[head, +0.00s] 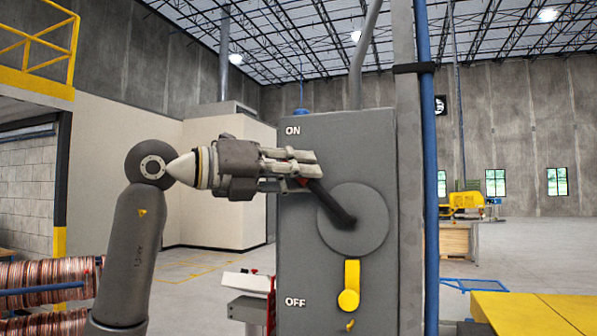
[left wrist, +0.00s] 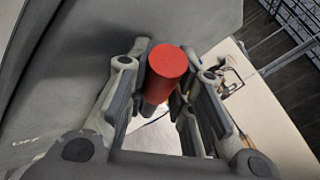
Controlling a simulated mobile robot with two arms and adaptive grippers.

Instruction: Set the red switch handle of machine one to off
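The machine's tall grey switch box (head: 293,255) stands in the middle of the head view, marked ON at the top and OFF near the bottom. A round grey disc (head: 365,235) sits on its face. A dark lever (head: 331,206) runs from the disc's centre up and left, toward the ON side. The red handle (left wrist: 167,72) is at the lever's end. In the left wrist view it is between the fingers of my left gripper (left wrist: 166,85). I cannot tell whether the fingers press on it. In the head view my left gripper (head: 300,165) mostly hides the handle. My right gripper is not in view.
A yellow tab (head: 350,285) is on the box below the disc. A blue pipe (head: 428,180) and a grey post run up its right side. Copper tubes (head: 40,285) lie at lower left. A yellow surface (head: 530,312) is at lower right. Open floor lies behind.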

